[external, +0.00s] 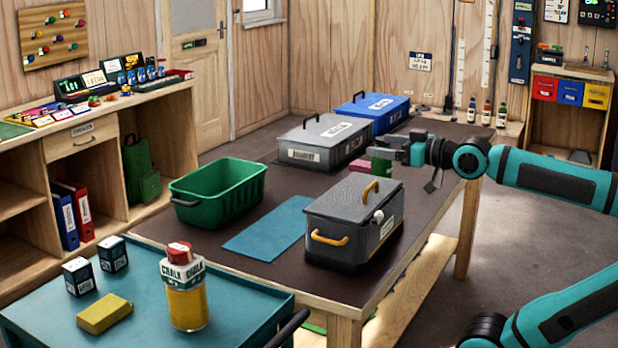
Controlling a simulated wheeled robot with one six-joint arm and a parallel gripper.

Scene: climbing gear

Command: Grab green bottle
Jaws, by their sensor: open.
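A small green object (381,161), which looks like the green bottle, stands on the far right part of the dark-topped table (200,240). My gripper (392,148) reaches in from the right, level with the upper part of the green object and very close to it. The jaws are open. I cannot tell whether the fingers are around the green object or beside it, and part of it is hidden by the gripper.
A pink-red item (360,165) lies beside the green object. A grey case (325,140), a blue case (372,110) and a dark toolbox (345,235) stand nearby. A green crate (218,195) and a blue mat (265,230) are farther left. Small bottles (486,112) stand behind.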

